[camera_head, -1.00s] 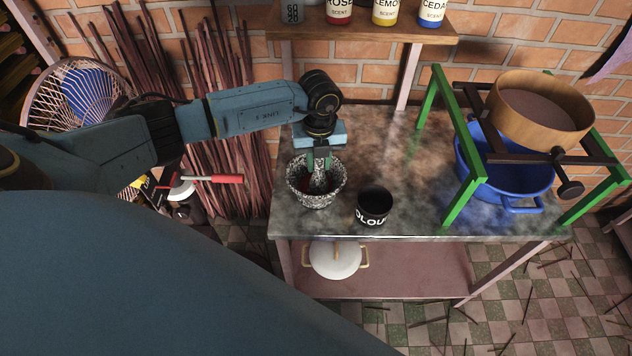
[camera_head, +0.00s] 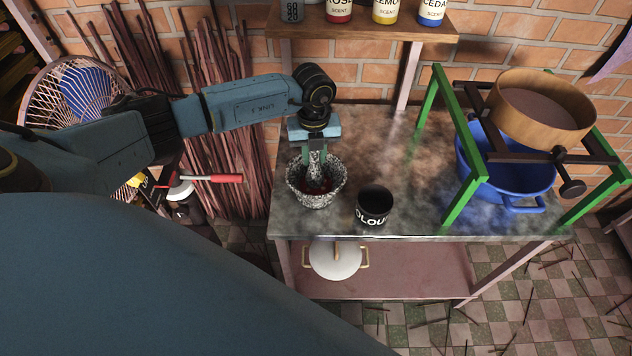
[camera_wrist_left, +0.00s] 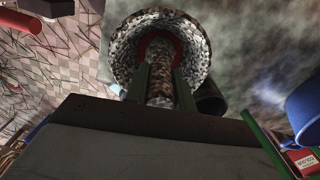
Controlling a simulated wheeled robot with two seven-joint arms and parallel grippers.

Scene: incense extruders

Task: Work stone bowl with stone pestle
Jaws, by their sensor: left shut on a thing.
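The speckled stone bowl (camera_head: 303,192) stands upright on the left end of the table, with dark red matter inside. My left gripper (camera_head: 316,156) is above the bowl, pointing down and shut on the speckled stone pestle (camera_head: 317,173). The pestle's lower end is inside the bowl; its contact with the bottom is hard to tell. In the left wrist view the bowl (camera_wrist_left: 122,55) opens beyond the fingers, and the pestle (camera_wrist_left: 160,92) sits between them, its lower end over the red matter. My right gripper is not in view.
A black cup (camera_head: 374,207) stands close to the right of the bowl. Further right, a green frame (camera_head: 430,100) holds a wooden sieve (camera_head: 520,110) over a blue tub (camera_head: 500,190). A shelf (camera_head: 370,28) with scent jars is behind. The table's middle is bare.

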